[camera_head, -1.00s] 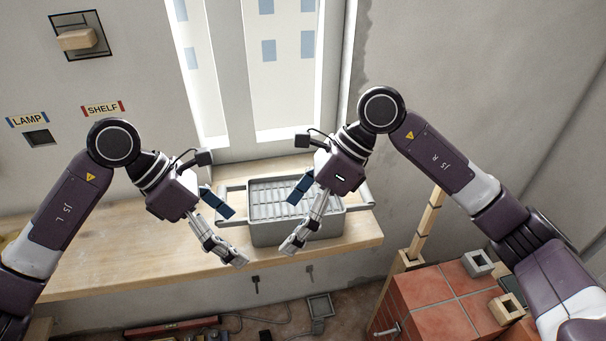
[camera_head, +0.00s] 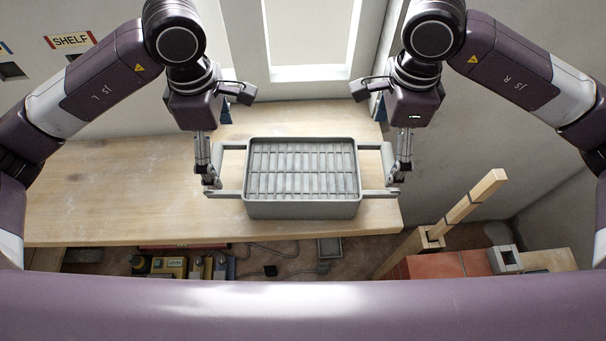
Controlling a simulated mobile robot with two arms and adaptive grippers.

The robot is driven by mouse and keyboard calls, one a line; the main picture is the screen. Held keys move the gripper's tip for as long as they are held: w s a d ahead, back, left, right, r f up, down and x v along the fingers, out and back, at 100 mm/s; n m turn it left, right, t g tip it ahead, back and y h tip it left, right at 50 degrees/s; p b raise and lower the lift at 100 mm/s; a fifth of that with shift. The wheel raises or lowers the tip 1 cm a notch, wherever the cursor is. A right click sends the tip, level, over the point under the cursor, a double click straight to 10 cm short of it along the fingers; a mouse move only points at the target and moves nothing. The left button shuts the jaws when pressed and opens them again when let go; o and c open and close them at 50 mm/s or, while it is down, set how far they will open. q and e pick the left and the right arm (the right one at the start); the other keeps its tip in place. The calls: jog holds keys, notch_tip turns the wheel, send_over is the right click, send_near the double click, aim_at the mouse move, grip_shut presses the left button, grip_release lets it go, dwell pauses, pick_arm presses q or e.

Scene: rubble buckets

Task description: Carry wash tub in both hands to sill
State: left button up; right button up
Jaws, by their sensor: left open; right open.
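The wash tub (camera_head: 303,209) is a grey rectangular tub with a ribbed inside and a bar handle on each side. It sits upright on the wooden sill (camera_head: 110,190) below the window, close to the front edge. My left gripper (camera_head: 212,184) is open at the tub's left handle (camera_head: 232,150). My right gripper (camera_head: 397,183) is open at the tub's right handle (camera_head: 388,156). Both point down at the outer sides of the handles. I cannot tell whether the fingers touch them.
The sill is clear to the left of the tub. Below its front edge lie bottles, boxes (camera_head: 168,267) and cables on the floor. At the lower right stand a red-tiled block (camera_head: 435,266), a wooden post (camera_head: 470,208) and a grey hollow block (camera_head: 506,259).

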pick_arm(q)
jog(key=shift+w+f, duration=0.2)
jog(key=shift+f, duration=3.7)
pick_arm(e)
jog(key=shift+w+f, duration=0.2)
jog(key=shift+f, duration=3.7)
pick_arm(q)
jog(key=c, duration=1.7)
pick_arm(e)
jog(key=c, duration=1.7)
pick_arm(q)
jog(key=shift+r, duration=0.1)
jog(key=shift+c, duration=0.2)
pick_arm(e)
jog(key=shift+r, duration=0.1)
jog(key=shift+c, duration=0.2)
